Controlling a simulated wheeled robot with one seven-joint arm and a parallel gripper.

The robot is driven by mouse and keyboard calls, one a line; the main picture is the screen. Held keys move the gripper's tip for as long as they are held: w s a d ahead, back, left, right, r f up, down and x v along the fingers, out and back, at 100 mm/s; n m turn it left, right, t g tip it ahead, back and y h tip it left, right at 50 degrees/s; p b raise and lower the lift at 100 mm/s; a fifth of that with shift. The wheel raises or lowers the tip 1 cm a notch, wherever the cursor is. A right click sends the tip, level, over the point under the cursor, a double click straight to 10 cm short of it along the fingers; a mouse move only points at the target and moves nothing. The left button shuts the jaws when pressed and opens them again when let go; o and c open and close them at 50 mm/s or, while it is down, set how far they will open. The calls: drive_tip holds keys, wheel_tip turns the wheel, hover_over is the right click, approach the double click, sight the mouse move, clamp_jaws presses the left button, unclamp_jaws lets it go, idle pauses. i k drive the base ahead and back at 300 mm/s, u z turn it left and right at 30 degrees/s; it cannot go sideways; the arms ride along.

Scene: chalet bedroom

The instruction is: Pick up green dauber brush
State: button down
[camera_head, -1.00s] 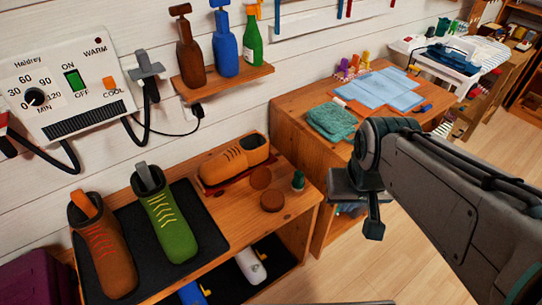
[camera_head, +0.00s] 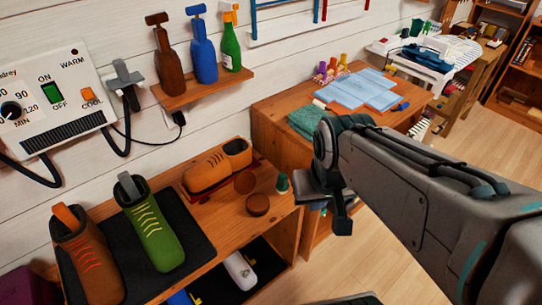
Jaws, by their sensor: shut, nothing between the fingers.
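A small green dauber brush (camera_head: 282,183) stands on the wooden bench (camera_head: 225,228), near its right end. It is small in view, with a pale base, beside two round brown pieces. My gripper (camera_head: 342,222) hangs at the end of my arm, to the right of the brush and past the bench's right edge. It points down, is shut and holds nothing. It is clear of the brush. Its fingertips are small and partly merged in view.
A tan shoe (camera_head: 214,168), a round brown tin (camera_head: 257,205) and a green boot (camera_head: 155,230) share the bench. A wooden table (camera_head: 265,125) with a green towel (camera_head: 308,121) and blue sheets stands behind. Bottles sit on a wall shelf (camera_head: 210,84). Open floor lies right.

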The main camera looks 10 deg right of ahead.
sight(282, 185)
drive_tip(key=k, duration=0.55)
drive_tip(key=z, duration=0.5)
drive_tip(key=i, duration=1.25)
drive_tip(key=u, duration=0.9)
